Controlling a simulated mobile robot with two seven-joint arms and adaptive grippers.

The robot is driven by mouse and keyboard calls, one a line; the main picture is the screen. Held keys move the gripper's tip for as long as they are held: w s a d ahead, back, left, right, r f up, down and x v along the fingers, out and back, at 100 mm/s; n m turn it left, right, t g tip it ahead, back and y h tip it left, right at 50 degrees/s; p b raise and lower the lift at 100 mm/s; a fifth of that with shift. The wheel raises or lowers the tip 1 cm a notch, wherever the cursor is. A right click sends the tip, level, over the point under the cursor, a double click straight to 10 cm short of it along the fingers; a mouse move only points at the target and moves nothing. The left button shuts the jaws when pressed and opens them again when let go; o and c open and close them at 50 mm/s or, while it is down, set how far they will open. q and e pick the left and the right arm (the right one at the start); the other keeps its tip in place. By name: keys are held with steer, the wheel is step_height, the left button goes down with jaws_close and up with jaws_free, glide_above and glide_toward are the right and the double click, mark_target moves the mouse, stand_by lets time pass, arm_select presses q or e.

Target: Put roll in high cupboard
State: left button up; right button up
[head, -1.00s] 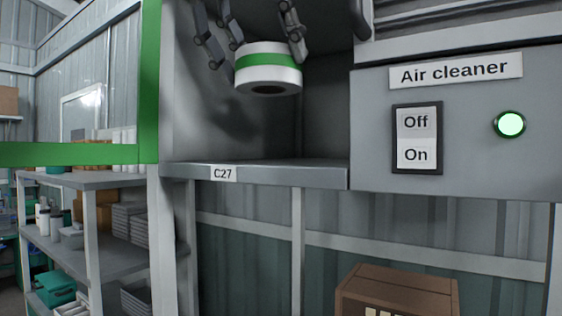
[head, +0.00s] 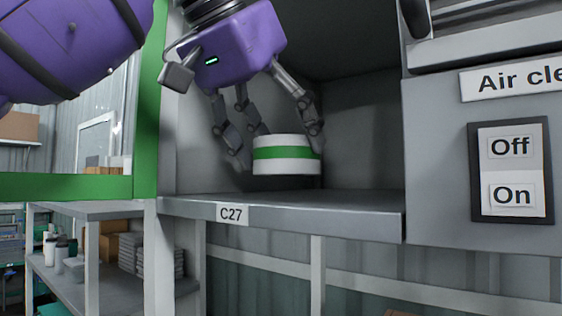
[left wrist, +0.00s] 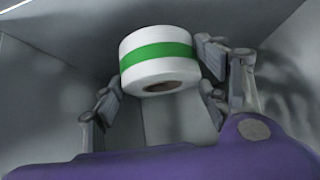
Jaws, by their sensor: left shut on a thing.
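The white roll with a green band (head: 286,167) is inside the open cupboard labelled C27 (head: 330,214). My left gripper (head: 278,148) reaches in from above and is shut on the roll, with fingers on both sides of it. The roll is upright and close above the cupboard floor; I cannot tell whether it touches. In the left wrist view, the roll (left wrist: 158,50) sits between the fingers (left wrist: 162,78), and its dark core hole shows. My right gripper is not in view.
A grey panel with an Off/On switch (head: 511,170) adjoins the cupboard on the right. A green post (head: 146,110) stands on its left. Lower left is a shelf rack (head: 85,209) with boxes and bottles. The cupboard floor right of the roll is clear.

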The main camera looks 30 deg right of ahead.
arm_select(q)
steer(key=shift+f, duration=1.45)
steer(key=shift+f, duration=0.15)
steer(key=o, duration=1.3)
steer(key=shift+a+r, duration=0.1)
steer(key=shift+r, duration=0.15)
steer(key=v, duration=1.1)
steer(key=shift+a+r, duration=0.2)
steer(key=shift+a, duration=0.1)
